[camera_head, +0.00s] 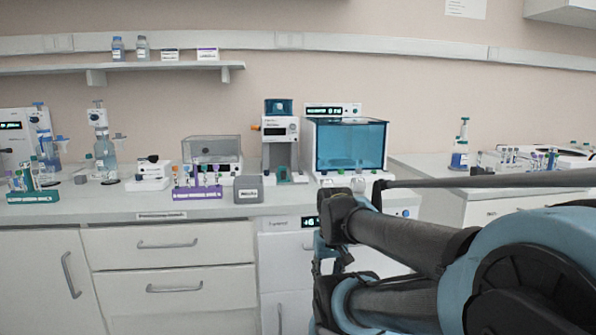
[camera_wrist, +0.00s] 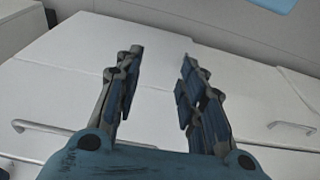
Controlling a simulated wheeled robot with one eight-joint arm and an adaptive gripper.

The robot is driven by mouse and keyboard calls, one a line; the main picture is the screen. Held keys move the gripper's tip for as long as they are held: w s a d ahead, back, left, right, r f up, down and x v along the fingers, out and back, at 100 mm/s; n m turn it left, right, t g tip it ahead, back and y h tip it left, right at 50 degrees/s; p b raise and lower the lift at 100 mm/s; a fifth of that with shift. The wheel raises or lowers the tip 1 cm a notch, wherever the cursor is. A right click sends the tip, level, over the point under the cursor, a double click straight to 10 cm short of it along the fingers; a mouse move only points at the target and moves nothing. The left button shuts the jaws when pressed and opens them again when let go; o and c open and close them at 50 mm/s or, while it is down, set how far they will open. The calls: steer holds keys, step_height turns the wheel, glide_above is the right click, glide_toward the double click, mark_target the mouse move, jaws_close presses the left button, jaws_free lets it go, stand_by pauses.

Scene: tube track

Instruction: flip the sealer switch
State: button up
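No sealer can be named for certain and its switch is too small to make out. A likely candidate is the upright white device (camera_head: 280,131) on the bench, with a small display and an orange part at its upper left side. A small white device with a black top (camera_head: 149,172) stands further left. My gripper (camera_wrist: 160,58) is open and empty, its two fingers apart over white cabinet fronts in the wrist view. In the head view my arm reaches in from the right, and my gripper is below and in front of the bench edge, partly hidden by the arm.
A teal-windowed chamber (camera_head: 350,146) stands right of the upright device. A purple tube rack (camera_head: 198,193), a grey block (camera_head: 248,189) and a green tube rack (camera_head: 33,195) line the bench's front. Drawers (camera_head: 170,252) sit below. A wall shelf (camera_head: 120,69) hangs above.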

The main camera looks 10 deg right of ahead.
step_height(320, 180, up, 38)
steer(key=g, duration=0.2)
glide_above(301, 173)
step_height(301, 173, down, 17)
steer(key=shift+f, duration=0.1)
jaws_close()
